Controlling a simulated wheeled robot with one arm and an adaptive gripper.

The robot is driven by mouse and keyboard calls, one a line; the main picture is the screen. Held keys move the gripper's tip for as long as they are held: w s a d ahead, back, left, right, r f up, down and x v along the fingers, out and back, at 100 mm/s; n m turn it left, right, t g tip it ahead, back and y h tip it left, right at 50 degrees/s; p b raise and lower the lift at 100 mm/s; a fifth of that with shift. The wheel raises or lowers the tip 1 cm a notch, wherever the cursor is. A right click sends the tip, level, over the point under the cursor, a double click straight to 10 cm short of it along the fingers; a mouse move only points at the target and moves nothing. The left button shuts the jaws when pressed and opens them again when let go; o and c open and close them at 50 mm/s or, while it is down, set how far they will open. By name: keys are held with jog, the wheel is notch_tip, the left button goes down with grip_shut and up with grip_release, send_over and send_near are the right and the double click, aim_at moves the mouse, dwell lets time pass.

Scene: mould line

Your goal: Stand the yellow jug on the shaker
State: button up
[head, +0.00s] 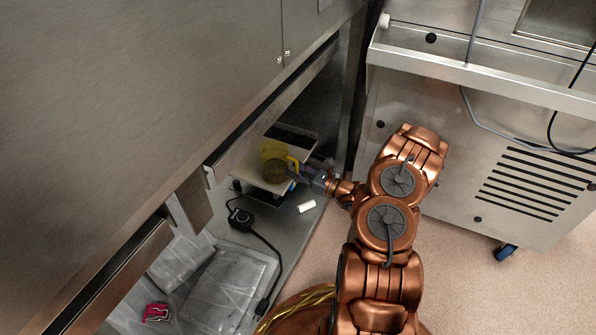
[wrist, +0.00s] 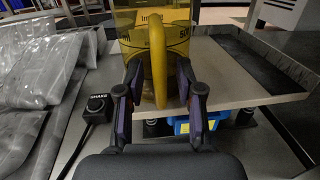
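The yellow see-through jug (head: 272,164) appears to stand upright on the cream platform of the shaker (head: 253,179), inside the low bay. In the wrist view the jug (wrist: 128,42) shows dark volume marks, and its handle (wrist: 158,65) faces me. The shaker platform (wrist: 235,93) has a raised rim and stands on feet over a blue part. My gripper (wrist: 160,78) is open, with one finger on each side of the handle and a visible gap to it. In the head view my gripper (head: 301,173) is at the jug's right side. The jug's underside is partly hidden.
A black control box (head: 240,217) marked SHAKE, with a cable, sits left of the shaker. Clear plastic bags (head: 228,285) and a red clamp-like item (head: 156,312) lie nearer. A small white cylinder (head: 307,206) lies at the shelf edge. Steel panels (head: 150,80) overhang the bay.

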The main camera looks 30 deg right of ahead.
jog(key=shift+r, duration=0.1)
jog(key=p+v, duration=0.5)
jog(key=v, duration=0.7)
